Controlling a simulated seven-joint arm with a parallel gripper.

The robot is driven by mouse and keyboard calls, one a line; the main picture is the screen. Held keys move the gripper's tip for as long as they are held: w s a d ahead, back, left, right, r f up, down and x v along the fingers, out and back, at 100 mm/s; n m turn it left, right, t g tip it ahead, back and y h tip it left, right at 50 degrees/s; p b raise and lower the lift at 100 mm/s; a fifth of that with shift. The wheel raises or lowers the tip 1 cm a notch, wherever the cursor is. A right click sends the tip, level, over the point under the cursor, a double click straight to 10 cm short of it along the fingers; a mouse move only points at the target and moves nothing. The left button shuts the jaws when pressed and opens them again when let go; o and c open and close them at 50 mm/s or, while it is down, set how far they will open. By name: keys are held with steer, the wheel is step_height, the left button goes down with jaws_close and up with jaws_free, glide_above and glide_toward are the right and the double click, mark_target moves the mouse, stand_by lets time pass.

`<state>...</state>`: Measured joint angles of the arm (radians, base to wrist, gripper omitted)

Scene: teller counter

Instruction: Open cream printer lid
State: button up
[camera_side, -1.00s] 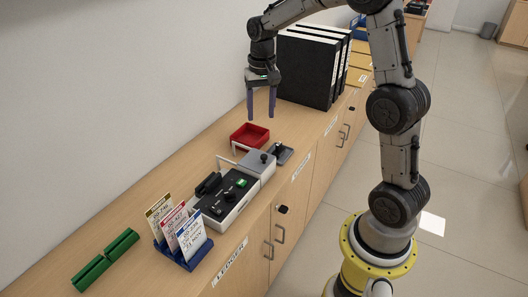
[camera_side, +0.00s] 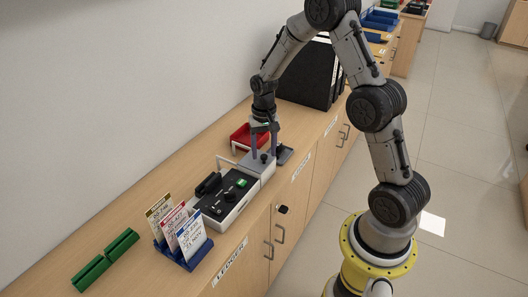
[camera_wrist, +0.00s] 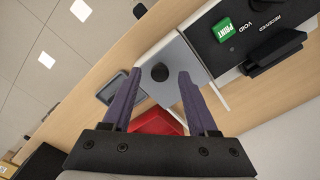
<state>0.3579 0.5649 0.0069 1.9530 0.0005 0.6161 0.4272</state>
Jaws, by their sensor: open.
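The cream printer (camera_side: 236,205) stands on the counter with a black top panel and a green PRINT button, which also shows in the wrist view (camera_wrist: 223,30). Its grey lid (camera_side: 251,166) lies flat and closed at the far end, with a black knob (camera_side: 264,158) on top. In the wrist view the knob (camera_wrist: 160,72) appears between my open fingertips, over the grey lid (camera_wrist: 185,62). My gripper (camera_side: 263,153) points down at the lid, empty. I cannot tell how far the fingertips are above the lid or whether they touch the knob.
A red tray (camera_side: 243,137) and a small dark grey tray (camera_side: 283,154) sit close beyond the lid. Black binders (camera_side: 305,78) stand behind. A blue card holder (camera_side: 184,250) and a green object (camera_side: 105,262) are toward the near end. The wall borders the counter.

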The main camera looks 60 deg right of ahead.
steer(key=shift+f, duration=0.45)
jaws_close()
stand_by(1.2)
